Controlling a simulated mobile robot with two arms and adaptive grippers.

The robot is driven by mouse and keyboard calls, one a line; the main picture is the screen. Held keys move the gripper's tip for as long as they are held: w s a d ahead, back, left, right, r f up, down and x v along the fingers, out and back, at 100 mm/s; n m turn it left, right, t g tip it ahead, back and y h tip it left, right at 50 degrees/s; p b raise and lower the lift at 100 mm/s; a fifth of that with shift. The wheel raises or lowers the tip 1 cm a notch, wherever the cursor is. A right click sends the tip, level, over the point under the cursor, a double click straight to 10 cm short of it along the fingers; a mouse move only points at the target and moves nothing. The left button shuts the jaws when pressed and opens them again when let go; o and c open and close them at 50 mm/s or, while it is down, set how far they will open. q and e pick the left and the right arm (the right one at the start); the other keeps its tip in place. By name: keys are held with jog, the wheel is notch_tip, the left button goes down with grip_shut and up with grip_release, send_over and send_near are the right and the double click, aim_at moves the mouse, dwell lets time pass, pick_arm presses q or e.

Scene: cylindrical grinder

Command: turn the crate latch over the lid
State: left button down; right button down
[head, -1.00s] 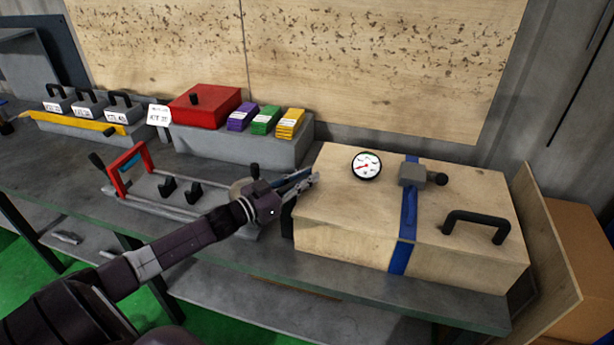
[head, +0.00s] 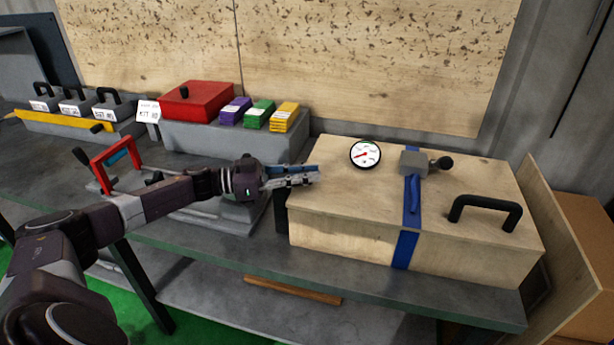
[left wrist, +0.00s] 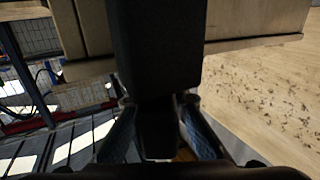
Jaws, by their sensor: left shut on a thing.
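The wooden crate (head: 340,224) stands at the right of the bench with its lid (head: 330,190) down. The black crate latch (head: 281,208) is at the crate's left end. In the left wrist view the latch (left wrist: 160,50) is a large dark bar running down between my fingers. My left gripper (head: 316,175) reaches in from the left at the lid's left edge. It is shut on the latch; its finger pads (left wrist: 160,138) lie on both sides of it. The exact grip is partly hidden in the head view. My right gripper is not in view.
The lid carries a round gauge (head: 365,154), a blue strap (head: 405,250) with a grey buckle (head: 413,163), and a black handle (head: 486,212). A red-handled fixture (head: 105,165) stands left, behind my arm. A red box (head: 197,103) and coloured packs are at the back.

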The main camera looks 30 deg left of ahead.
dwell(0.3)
pick_arm(q)
jog(key=c, duration=1.8)
grip_release()
jog(key=shift+c, duration=0.2)
jog(key=v, duration=1.2)
